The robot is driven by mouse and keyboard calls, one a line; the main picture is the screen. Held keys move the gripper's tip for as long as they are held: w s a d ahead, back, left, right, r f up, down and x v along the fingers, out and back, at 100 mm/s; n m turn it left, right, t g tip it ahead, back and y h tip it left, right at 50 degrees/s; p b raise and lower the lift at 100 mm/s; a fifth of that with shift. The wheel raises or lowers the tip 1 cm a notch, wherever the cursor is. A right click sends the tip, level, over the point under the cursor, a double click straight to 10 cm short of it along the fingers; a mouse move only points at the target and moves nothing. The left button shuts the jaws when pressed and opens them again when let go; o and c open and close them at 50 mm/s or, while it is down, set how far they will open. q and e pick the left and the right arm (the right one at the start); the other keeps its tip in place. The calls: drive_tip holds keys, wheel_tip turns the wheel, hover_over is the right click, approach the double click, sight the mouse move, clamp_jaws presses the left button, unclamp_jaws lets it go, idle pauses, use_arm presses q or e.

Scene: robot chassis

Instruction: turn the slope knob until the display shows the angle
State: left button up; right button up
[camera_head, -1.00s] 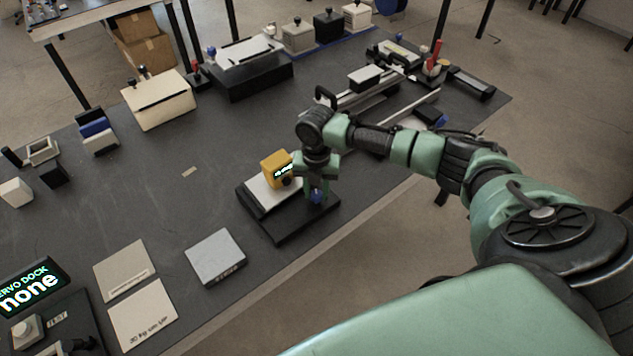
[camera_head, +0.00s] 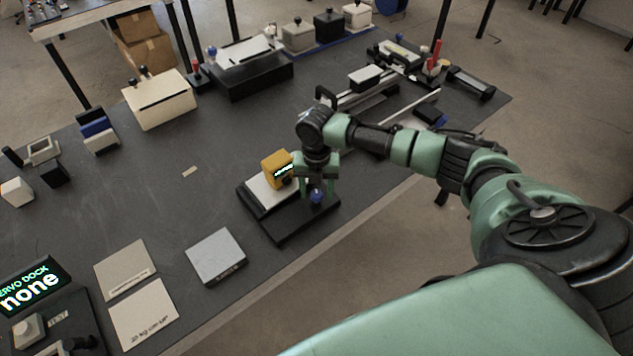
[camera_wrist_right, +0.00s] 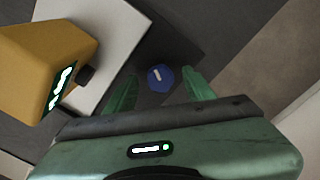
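The blue slope knob (camera_head: 317,197) sits on the right part of a dark base plate (camera_head: 296,226). In the right wrist view the knob (camera_wrist_right: 160,77) has a white pointer mark and lies between my fingertips, with a gap on each side. My right gripper (camera_head: 317,190) points down over it and is open; it also shows in the wrist view (camera_wrist_right: 161,73). The yellow display box (camera_head: 275,165) stands beside the gripper on a light plate. Its lit green-white display (camera_wrist_right: 61,86) is too slanted and small to read. My left gripper is out of view.
A grey block (camera_head: 215,256) and two flat cards (camera_head: 143,316) lie to the left. A rail device (camera_head: 365,92) stands behind my right arm. The table left of the yellow box is mostly clear.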

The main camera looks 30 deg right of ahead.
sight(316, 194)
wheel_tip(316, 194, up, 8)
drive_tip(key=shift+f+b, duration=0.1)
drive_tip(key=shift+b, duration=0.6)
drive_tip(key=shift+a, duration=0.1)
